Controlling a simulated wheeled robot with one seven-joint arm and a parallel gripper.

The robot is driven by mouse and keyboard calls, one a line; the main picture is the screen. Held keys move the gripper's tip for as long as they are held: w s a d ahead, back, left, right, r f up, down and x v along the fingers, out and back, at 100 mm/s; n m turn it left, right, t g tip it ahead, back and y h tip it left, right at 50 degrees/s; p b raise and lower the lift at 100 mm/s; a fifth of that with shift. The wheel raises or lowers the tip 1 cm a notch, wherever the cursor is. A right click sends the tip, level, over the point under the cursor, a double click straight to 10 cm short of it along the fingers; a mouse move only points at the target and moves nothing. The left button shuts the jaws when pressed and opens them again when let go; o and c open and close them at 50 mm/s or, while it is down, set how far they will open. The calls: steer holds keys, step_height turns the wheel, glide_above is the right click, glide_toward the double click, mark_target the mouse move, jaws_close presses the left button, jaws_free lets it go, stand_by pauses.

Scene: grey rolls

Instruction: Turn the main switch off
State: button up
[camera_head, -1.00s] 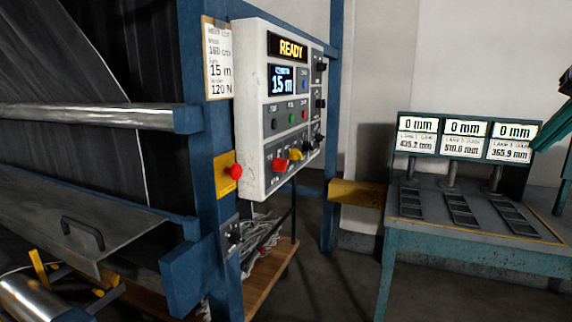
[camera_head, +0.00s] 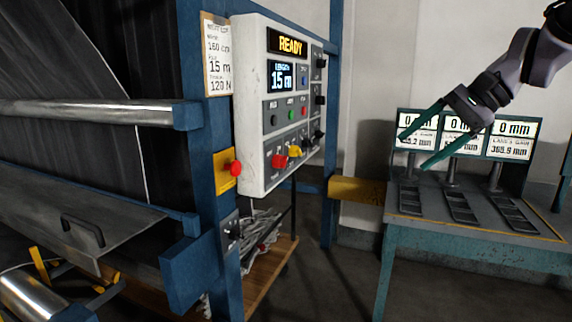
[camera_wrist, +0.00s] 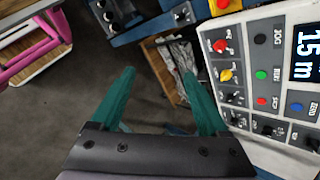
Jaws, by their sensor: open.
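The white control panel (camera_head: 262,110) hangs on the blue machine frame, its display reading READY and 15 m. A red rotary knob (camera_head: 280,162) and a yellow knob (camera_head: 295,151) sit along its lower edge. Below, a grey plate with a dark knob (camera_head: 232,234) is on the blue post; it also shows in the wrist view (camera_wrist: 182,14). The labels are too small to tell which is the main switch. My gripper (camera_head: 413,152) is open and empty, to the right of the panel and apart from it. The red knob (camera_wrist: 221,46) lies right of my fingers in the wrist view.
A red mushroom button (camera_head: 235,168) on a yellow plate sticks out left of the panel. A teal bench (camera_head: 470,250) with several displays stands at right. A wooden shelf (camera_head: 268,275) with crumpled material is below the panel. Floor between is clear.

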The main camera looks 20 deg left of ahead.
steer(key=w+a+f+m+g+y, duration=0.1)
steer(key=w+a+f+m+y, duration=0.15)
steer(key=a, duration=0.45)
steer(key=w+a+f+m+g+y, duration=0.1)
steer(key=w+a+m+g+y, duration=0.15)
steer(key=a, duration=0.35)
steer(key=m+t+y, duration=0.4)
steer(key=m, duration=0.3)
glide_toward(280, 162)
steer(key=a, duration=0.3)
steer(key=w+a, duration=0.1)
steer(key=a, duration=0.4)
steer(key=shift+w+a+f, duration=0.3)
steer(key=shift+w+a, duration=0.05)
steer(key=shift+w, duration=0.05)
jaws_close()
